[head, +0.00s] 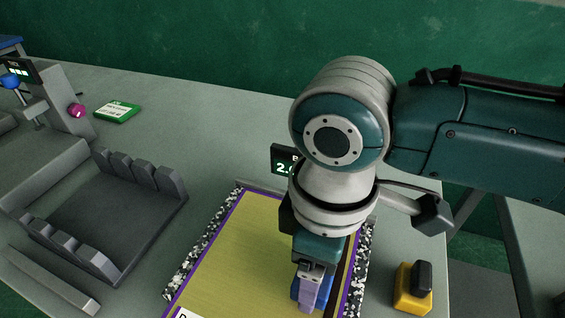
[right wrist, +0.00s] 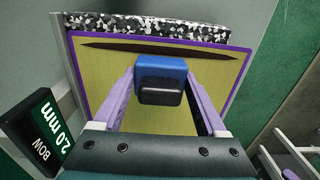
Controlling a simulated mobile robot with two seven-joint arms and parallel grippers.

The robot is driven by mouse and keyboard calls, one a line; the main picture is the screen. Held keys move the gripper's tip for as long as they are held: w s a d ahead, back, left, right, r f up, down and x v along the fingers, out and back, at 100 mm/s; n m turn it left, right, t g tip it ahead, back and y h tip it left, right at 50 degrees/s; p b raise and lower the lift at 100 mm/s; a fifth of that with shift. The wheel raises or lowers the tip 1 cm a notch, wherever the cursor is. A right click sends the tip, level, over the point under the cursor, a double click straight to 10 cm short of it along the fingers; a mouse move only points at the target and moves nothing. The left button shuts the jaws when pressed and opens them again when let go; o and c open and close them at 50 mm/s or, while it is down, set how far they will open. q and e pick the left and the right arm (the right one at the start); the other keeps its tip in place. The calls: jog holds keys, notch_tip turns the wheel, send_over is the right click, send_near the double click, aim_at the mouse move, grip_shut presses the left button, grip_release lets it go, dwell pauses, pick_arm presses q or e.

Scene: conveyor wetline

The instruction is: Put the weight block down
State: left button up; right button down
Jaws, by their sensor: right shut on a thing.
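My right gripper (head: 312,292) points down over the yellow, purple-edged panel (head: 245,240). It is shut on a blue weight block (right wrist: 160,68) with a black knob (right wrist: 160,93). In the right wrist view the two lilac fingers of the gripper (right wrist: 161,80) lie against the block's sides. In the head view only part of the blue block (head: 326,292) shows behind the fingers. I cannot tell whether its underside touches the panel. A second weight block (head: 411,291), yellow with a black knob, stands on the table right of the panel. My left gripper is out of view.
The panel lies on a black-and-white speckled slab (head: 187,272). A small display (right wrist: 40,135) reads "BOW 2.0 mm" beside it. A grey slotted rack (head: 110,215), a green box (head: 117,112) and a grey bar (head: 52,280) are on the left.

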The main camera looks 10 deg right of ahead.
grip_release()
jog(key=shift+f, duration=0.1)
jog(key=shift+r, duration=0.25)
notch_tip(320, 180, up, 12)
jog(key=shift+f+p, duration=0.1)
jog(key=shift+p, duration=0.8)
jog(key=s+a+f+m+t+y, duration=0.2)
jog(key=s+a+f+m+y, duration=0.15)
jog(key=s, duration=0.25)
jog(key=s+d+m+t+h, duration=0.1)
jog(key=s+d+m+h, duration=0.2)
jog(key=d, duration=1)
jog(key=s+f+m, duration=0.1)
jog(key=s+m, duration=0.1)
jog(key=s, duration=0.1)
jog(key=shift+m+t, duration=0.3)
jog(key=shift+m, duration=0.05)
